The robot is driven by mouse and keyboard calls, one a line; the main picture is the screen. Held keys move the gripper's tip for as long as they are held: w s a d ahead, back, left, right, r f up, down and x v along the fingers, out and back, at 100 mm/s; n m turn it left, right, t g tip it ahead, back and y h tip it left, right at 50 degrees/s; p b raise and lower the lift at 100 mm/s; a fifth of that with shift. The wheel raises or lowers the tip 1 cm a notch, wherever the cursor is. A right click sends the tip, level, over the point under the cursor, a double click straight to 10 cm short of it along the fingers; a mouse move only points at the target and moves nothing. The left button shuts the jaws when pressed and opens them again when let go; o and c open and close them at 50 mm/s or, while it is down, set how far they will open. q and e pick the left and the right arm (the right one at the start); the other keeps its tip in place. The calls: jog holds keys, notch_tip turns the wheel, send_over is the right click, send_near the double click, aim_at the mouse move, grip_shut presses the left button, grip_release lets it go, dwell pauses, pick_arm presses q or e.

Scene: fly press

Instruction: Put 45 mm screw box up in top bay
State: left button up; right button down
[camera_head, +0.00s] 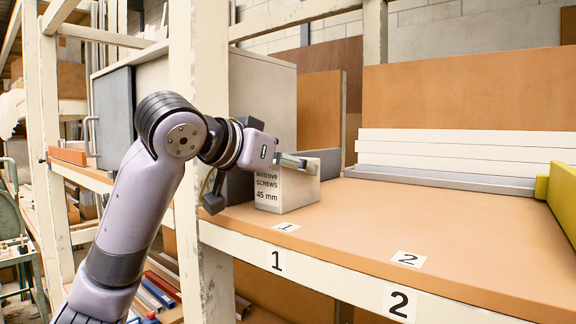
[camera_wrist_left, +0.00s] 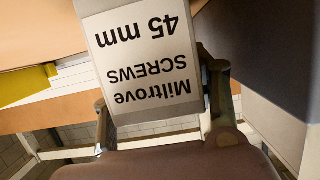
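The 45 mm screw box (camera_head: 287,190) is a pale carton with a white "Miltrove SCREWS 45 mm" label. It is upright at the left end of the orange-brown shelf, behind the "1" card; I cannot tell whether its base touches the shelf. My left gripper (camera_head: 292,162) reaches in from the left at the box's upper part. In the left wrist view the label on the box (camera_wrist_left: 148,60) appears upside down, and the left gripper's fingers (camera_wrist_left: 160,115) lie against both sides of the box. My right gripper is not in view.
A cream post (camera_head: 200,250) stands close to my left arm. Dark grey items stand behind the box. White and grey strips (camera_head: 460,150) lie at the shelf's back, and a yellow block (camera_head: 562,200) is at the right. The shelf (camera_head: 420,215) is clear around the "2" card.

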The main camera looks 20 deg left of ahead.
pick_arm(q)
jog(key=shift+o, duration=1.2)
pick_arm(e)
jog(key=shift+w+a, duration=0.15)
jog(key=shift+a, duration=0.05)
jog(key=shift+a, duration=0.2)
pick_arm(q)
jog(key=shift+r, duration=0.25)
jog(key=shift+s+a, duration=0.15)
jog(key=shift+s, duration=0.15)
jog(key=b+v, duration=0.4)
jog(key=v, duration=0.7)
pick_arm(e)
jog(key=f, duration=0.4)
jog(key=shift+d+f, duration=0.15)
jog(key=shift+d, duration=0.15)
pick_arm(q)
jog(key=shift+s, duration=0.15)
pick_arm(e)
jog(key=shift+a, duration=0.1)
